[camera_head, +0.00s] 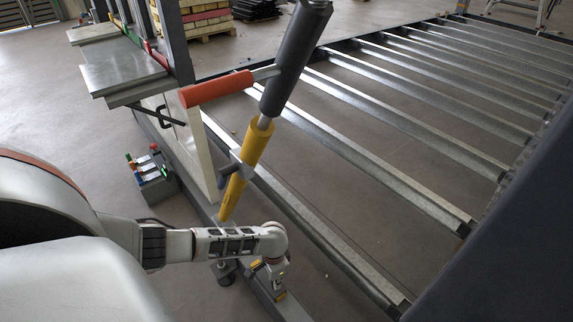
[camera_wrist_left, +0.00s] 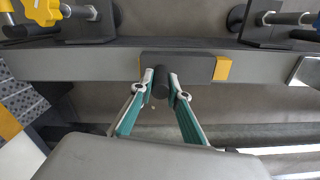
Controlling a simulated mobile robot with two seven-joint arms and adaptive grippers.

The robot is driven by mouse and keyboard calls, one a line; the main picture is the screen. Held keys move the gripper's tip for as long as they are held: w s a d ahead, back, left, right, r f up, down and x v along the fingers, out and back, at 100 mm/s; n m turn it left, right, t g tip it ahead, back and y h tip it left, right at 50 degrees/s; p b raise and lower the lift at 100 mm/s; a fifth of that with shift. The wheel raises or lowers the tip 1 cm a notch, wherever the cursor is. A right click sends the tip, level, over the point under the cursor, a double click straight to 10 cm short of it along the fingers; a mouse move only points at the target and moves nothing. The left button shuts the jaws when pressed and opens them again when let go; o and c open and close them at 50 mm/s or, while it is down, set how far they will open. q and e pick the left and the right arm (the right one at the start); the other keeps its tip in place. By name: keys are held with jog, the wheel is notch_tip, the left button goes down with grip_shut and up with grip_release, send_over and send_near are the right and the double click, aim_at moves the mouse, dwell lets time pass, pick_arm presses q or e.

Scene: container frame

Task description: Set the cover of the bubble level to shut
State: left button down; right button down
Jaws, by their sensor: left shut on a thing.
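The bubble level shows in the left wrist view as a dark grey cover (camera_wrist_left: 203,68) on a grey beam, with a yellow end (camera_wrist_left: 222,69) sticking out on the right and a thin yellow strip at the left. A dark round knob (camera_wrist_left: 161,77) stands out from the cover. The fingertips of my left gripper (camera_wrist_left: 161,90) are closed around this knob, one on each side. In the head view my left gripper (camera_head: 270,279) is low at the frame's beam, and yellow bits of the level (camera_head: 281,296) show beside it. The vial is hidden. My right gripper is in neither view.
A yellow and black cylinder (camera_head: 292,58) with a red handle (camera_head: 218,88) rises above the beam. Metal slats (camera_head: 390,125) fill the frame at the right. In the wrist view, dark brackets (camera_wrist_left: 275,22) and a yellow knob (camera_wrist_left: 42,10) lie beyond the beam.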

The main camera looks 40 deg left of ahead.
pick_arm(q)
jog(key=shift+s+a+f, duration=0.2)
jog(key=shift+a, duration=0.2)
jog(key=shift+s+a+f, duration=0.2)
jog(key=shift+a, duration=0.15)
jog(key=c, duration=1.9)
grip_release()
jog(key=shift+s, duration=0.1)
jog(key=shift+w+r, duration=0.4)
jog(key=shift+r, duration=0.35)
notch_tip(320, 180, up, 11)
jog(key=shift+d, duration=0.1)
